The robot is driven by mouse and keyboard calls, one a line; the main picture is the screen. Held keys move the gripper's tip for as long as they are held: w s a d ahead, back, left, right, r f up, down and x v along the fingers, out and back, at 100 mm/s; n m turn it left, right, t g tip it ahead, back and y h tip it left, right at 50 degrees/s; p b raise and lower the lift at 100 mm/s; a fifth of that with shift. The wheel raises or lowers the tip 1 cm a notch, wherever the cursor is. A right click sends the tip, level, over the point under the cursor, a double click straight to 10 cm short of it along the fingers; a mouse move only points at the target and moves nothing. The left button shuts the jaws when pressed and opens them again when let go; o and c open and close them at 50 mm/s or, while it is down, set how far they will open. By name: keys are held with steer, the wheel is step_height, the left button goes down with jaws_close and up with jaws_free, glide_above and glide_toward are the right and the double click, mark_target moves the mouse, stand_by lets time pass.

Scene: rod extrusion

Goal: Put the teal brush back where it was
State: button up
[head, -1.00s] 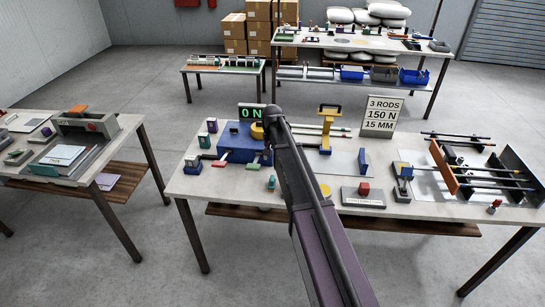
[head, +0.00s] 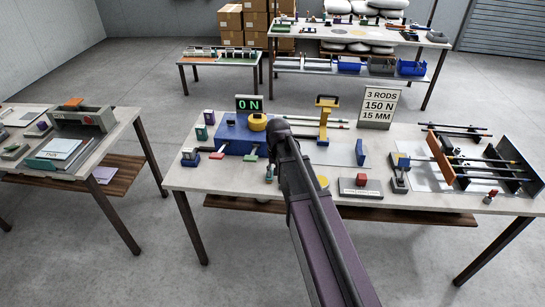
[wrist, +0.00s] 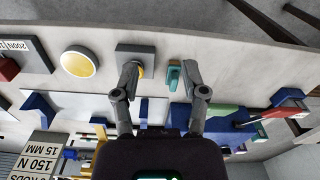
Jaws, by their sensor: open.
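A small teal piece that looks like the teal brush (wrist: 174,78) lies on the light table top in the wrist view. It also shows as a small teal spot beside my arm in the head view (head: 270,172). My gripper (wrist: 160,72) is open above the table with nothing held. The teal piece is between the two fingers, close to the right one. I cannot tell how high the fingertips are above it.
A grey block with a yellow part (wrist: 136,52) stands by the left finger. A yellow disc (wrist: 78,64) lies further left. A blue machine (head: 236,137) with a 0 N display (head: 249,104) and a sign (head: 379,107) stand on the table. Black rods rest in a rack (head: 440,160) at right.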

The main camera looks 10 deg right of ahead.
steer(key=s+n, duration=0.1)
steer(key=s, duration=1.4)
steer(key=shift+s+n, duration=0.25)
steer(key=shift+n, duration=0.15)
steer(key=shift+d, duration=0.1)
